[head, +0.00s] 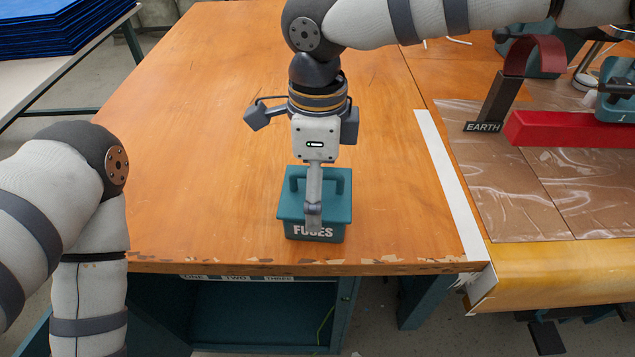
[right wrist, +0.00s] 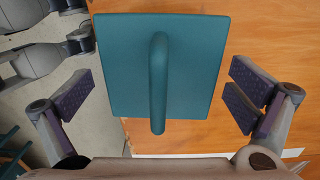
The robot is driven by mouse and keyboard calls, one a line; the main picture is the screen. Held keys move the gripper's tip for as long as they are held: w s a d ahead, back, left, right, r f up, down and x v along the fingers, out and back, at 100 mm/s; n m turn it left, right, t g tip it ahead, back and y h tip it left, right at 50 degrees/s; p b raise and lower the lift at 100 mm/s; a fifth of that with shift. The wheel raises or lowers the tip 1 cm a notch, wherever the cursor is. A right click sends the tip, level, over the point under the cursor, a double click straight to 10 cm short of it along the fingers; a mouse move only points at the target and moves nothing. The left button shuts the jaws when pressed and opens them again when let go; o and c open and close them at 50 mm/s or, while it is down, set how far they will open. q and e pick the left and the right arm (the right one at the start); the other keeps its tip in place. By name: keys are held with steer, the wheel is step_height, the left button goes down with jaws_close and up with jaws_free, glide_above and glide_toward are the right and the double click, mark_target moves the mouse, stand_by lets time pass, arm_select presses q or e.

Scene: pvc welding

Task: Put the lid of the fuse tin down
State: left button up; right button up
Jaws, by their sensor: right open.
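The teal fuse tin (head: 315,232), marked FUSES, stands upright near the front edge of the wooden table. Its square teal lid (head: 289,206) with a raised bar handle lies on top of it; from above I cannot tell whether it sits fully seated. In the right wrist view the lid (right wrist: 122,65) fills the middle, and its handle (right wrist: 158,85) runs between my fingers. My right gripper (right wrist: 165,97) is open, pointing down over the lid, fingers apart on both sides and clear of the handle. My left arm is at the left; its gripper is out of the head view.
The table (head: 210,100) is clear left of and behind the tin. To the right lie a white strip (head: 447,180), plastic-covered boards (head: 510,200), a red bar (head: 560,129) and an EARTH sign (head: 482,127). An open teal cabinet (head: 262,315) is below the front edge.

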step_height(320, 180, up, 13)
steer(key=shift+w, duration=0.2)
steer(key=shift+r, duration=0.1)
